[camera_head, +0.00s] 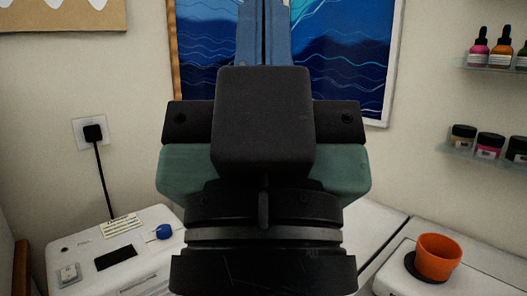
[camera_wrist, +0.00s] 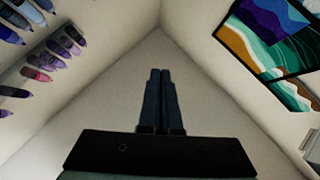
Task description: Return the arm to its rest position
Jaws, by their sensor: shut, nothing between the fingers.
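My gripper (camera_head: 264,32) stands upright in the middle of the head view, with its black and green wrist body below. Its two blue fingers lie side by side, shut, with nothing held between them. In the wrist view my gripper (camera_wrist: 160,82) also shows shut and empty, against bare walls and a corner. The fingers touch nothing. My wrist and gripper hide the middle of the counter and part of the wall picture.
A blue wave picture (camera_head: 345,60) hangs behind my gripper. At lower left is a white machine (camera_head: 75,240) with a blue knob (camera_head: 164,232). At lower right an orange cup (camera_head: 438,257) stands on a dark disc. Shelves (camera_head: 490,65) with bottles and jars are at right.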

